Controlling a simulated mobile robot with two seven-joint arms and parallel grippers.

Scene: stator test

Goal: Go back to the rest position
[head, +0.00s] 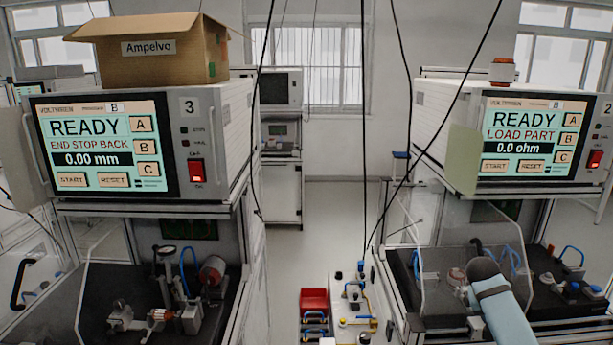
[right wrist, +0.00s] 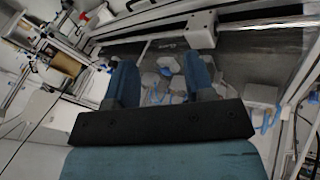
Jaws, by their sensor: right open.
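My right arm reaches in from the bottom right of the head view, over the black bed of station 2 (head: 440,290). Its gripper is hard to make out there. In the right wrist view my right gripper (right wrist: 162,78) is open, with its two blue fingers apart. Nothing is clearly held between them. Blurred small fittings show beyond the fingers, and I cannot tell whether the fingers touch any. My left gripper is not in view. The screen of station 2 (head: 528,135) reads READY, LOAD PART, 0.0 ohm.
Station 3's screen (head: 100,145) reads READY, END STOP BACK, 0.00 mm. A cardboard box (head: 150,62) sits on top. A clear guard (head: 440,275) stands beside my right arm. A red bin (head: 314,301) and a white cart (head: 352,318) stand between the stations. Black cables hang in front.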

